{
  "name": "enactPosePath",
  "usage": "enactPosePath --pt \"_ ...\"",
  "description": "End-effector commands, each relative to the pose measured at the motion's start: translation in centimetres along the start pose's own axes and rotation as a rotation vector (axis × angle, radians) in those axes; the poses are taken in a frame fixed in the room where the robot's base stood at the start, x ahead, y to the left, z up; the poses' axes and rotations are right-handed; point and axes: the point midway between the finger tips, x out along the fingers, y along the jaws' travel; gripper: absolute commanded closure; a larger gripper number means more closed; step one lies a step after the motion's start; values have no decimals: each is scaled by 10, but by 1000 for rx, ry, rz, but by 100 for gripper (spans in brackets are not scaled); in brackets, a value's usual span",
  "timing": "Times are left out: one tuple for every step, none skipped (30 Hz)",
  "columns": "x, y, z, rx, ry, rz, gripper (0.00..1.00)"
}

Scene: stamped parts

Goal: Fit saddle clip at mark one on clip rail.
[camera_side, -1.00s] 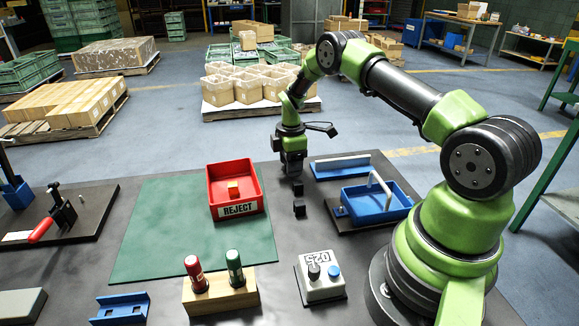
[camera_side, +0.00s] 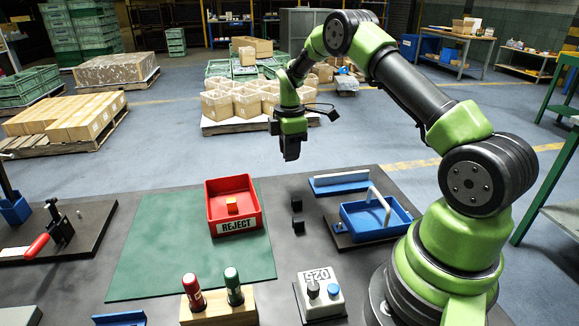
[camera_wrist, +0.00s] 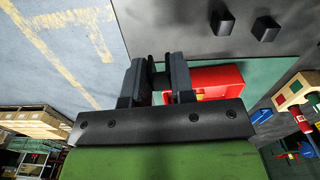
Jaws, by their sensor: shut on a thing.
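My gripper (camera_side: 291,156) is raised above the far edge of the dark table in the side view. In the wrist view its fingers (camera_wrist: 155,85) are closed on a small dark piece (camera_wrist: 158,76), likely a saddle clip, mostly hidden between them. Two similar small black blocks (camera_side: 297,205) stand on the table below and slightly right of my gripper; they also show in the wrist view (camera_wrist: 222,19). A long blue piece with a pale strip (camera_side: 342,182), which may be the clip rail, lies at the back right. I cannot make out mark one.
A red REJECT bin (camera_side: 235,221) with an orange block stands on the green mat (camera_side: 150,270). A blue tray (camera_side: 376,226) with a pale handle is at right.

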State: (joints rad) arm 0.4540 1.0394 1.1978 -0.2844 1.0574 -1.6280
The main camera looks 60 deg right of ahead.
Motion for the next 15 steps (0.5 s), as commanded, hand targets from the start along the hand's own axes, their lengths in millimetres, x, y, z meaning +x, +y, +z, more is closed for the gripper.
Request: enactPosePath --pt "-7 1 3 3 0 3 100" --pt "-10 1 7 5 0 2 100" --pt "-13 0 15 12 0 0 100" --pt "-15 0 22 17 0 0 100" --pt "-17 0 31 23 0 0 100" --pt "-18 -1 45 32 -1 -1 100" --pt "-19 -2 57 39 -1 -1 100" --pt "-19 -4 69 46 -1 -2 100" --pt "-19 -7 85 56 0 -2 100" --pt "-20 -9 97 63 0 -3 100" --pt "-20 -12 108 69 0 -2 100" --pt "-20 -16 122 77 1 -2 100" --pt "-21 -20 132 82 0 -1 100" --pt "-21 -23 141 87 0 -1 100" --pt "-21 -27 151 93 0 -1 100"
